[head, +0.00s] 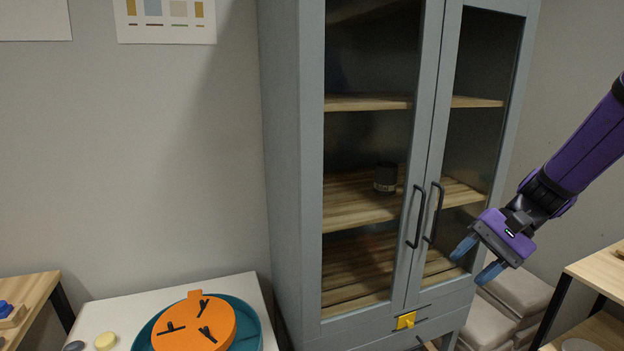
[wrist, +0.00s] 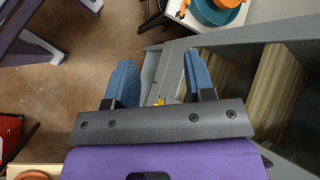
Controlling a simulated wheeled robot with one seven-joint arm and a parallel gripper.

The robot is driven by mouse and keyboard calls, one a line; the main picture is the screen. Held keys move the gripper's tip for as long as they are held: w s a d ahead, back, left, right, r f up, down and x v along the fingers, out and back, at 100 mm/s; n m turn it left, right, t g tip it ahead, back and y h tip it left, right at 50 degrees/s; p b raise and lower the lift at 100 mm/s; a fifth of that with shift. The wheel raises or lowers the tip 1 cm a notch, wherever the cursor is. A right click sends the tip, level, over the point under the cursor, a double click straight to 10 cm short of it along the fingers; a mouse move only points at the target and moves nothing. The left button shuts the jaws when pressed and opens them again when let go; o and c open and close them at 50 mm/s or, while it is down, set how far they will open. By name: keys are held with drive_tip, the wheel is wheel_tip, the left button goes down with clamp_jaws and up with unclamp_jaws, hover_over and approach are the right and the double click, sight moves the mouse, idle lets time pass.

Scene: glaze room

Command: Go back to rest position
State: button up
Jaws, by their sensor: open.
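My gripper (head: 478,260) is purple with blue fingers. A dark can (head: 386,177) stands on a wooden shelf behind the left glass door. In the wrist view the cabinet (wrist: 270,38) lies to the right of the fingers.
A white table (head: 105,312) holds a teal plate (head: 256,325) with an orange disc (head: 215,330). A yellow piece (head: 406,320) sits low on the cabinet front. Wooden tables stand at the far left (head: 40,288) and right (head: 595,270). Pale cushioned blocks (head: 520,290) stand beside the cabinet.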

drive_tip(key=s+d+r+n+t+h, duration=0.2)
drive_tip(key=s+r+n+t+h, duration=0.4)
drive_tip(key=s+r, duration=0.7)
drive_tip(key=shift+s+r+t+h, duration=0.3)
drive_tip(key=shift+s+t+h, duration=0.3)
drive_tip(key=shift+s+h, duration=1)
drive_tip(key=shift+s, duration=0.15)
